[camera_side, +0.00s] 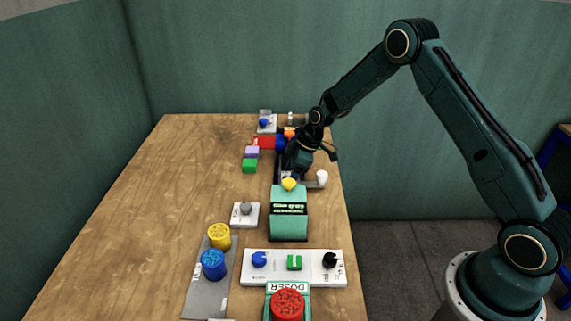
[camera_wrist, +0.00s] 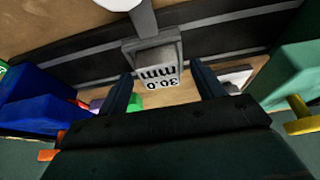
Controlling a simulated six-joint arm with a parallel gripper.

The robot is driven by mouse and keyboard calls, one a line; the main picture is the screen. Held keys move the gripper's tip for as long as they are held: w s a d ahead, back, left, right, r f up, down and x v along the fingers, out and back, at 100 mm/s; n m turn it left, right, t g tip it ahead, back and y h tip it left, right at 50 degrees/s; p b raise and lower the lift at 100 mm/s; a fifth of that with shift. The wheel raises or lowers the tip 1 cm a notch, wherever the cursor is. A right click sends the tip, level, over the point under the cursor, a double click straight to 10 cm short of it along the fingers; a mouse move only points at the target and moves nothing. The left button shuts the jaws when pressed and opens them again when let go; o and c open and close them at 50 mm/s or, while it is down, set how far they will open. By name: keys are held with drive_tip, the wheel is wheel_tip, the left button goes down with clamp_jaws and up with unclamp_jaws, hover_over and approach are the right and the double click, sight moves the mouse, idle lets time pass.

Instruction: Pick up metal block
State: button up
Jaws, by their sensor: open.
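The metal block (camera_wrist: 152,57) is a grey block whose facing side carries a "30.0 mm" label, upside down in the wrist view. It appears on or beside a dark rail, just beyond and between my fingertips. My gripper (camera_wrist: 160,72) is open, one finger to each side of the block, with visible gaps. Whether the fingers reach down around it I cannot tell. In the side view my gripper (camera_side: 296,168) is low over the dark track behind the teal press box (camera_side: 289,222), and the arm hides the block.
A yellow knob (camera_side: 289,184) and a white lever knob (camera_side: 322,177) are close to my gripper. Green (camera_side: 250,166), purple (camera_side: 252,152) and red (camera_side: 266,142) blocks stand to its left. A control panel (camera_side: 293,281) is in front. The table's left side is clear.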

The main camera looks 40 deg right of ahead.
drive_tip(key=c, duration=1.3)
drive_tip(key=shift+o, duration=0.2)
drive_tip(key=shift+r, duration=0.15)
wheel_tip(320, 180, up, 20)
idle(0.3)
